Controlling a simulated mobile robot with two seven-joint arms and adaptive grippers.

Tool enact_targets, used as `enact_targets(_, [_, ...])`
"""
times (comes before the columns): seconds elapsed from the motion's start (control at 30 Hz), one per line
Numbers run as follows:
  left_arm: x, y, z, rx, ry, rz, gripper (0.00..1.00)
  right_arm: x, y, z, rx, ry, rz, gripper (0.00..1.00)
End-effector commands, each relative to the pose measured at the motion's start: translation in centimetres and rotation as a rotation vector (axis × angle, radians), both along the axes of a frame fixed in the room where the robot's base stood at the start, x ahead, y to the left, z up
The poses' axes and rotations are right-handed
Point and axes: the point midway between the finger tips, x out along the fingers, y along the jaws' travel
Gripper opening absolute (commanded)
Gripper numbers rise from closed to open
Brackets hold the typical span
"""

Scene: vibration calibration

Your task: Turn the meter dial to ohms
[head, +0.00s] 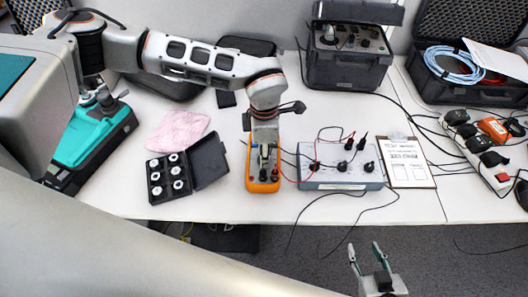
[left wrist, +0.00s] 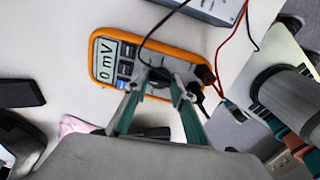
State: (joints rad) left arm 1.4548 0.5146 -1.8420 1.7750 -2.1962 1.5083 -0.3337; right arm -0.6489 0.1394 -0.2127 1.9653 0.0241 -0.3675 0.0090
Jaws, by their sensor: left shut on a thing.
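The orange multimeter (head: 249,176) lies on the white table near its front edge, under my left gripper (head: 264,158). In the left wrist view the meter (left wrist: 103,68) shows "0 mV" on its display (left wrist: 104,47). My left gripper (left wrist: 158,88) comes down on the meter from above, shut on the dial (left wrist: 158,76). The dial is mostly hidden by the fingertips, and its pointer cannot be read. My right gripper (head: 368,258) is open and empty, low in front of the table.
A grey terminal box (head: 340,177) with black knobs and leads stands right of the meter. An open black case (head: 210,160) of white discs lies left, near a pink cloth (head: 179,131). A clipboard (head: 407,160) lies farther right. Red and black leads run from the meter.

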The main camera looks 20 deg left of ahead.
Motion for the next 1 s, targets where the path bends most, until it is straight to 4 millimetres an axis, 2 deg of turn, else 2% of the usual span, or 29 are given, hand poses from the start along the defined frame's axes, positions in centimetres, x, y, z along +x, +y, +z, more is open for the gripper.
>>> enact_targets(0.3, [0.06, -0.05, 0.13, -0.002, -0.002, -0.086, 0.03, -0.06, -0.02, -0.04, -0.001, 0.003, 0.000, 0.40])
enact_targets(0.73, [0.07, -0.06, 0.13, -0.001, -0.003, -0.094, 0.03, -0.12, -0.04, -0.17, -0.002, 0.005, -0.001, 0.40])
enact_targets(0.77, [0.07, -0.06, 0.13, -0.001, -0.003, -0.094, 0.32, -0.12, -0.04, -0.17, -0.002, 0.005, -0.001, 0.40])
enact_targets(0.8, [0.07, -0.06, 0.13, -0.002, -0.002, -0.094, 0.41, -0.12, -0.04, -0.16, -0.002, 0.005, -0.001, 0.40])
enact_targets(1.0, [0.03, -0.04, 0.07, -0.001, -0.001, -0.093, 0.41, -0.09, -0.03, -0.12, -0.001, 0.004, 0.000, 0.40])
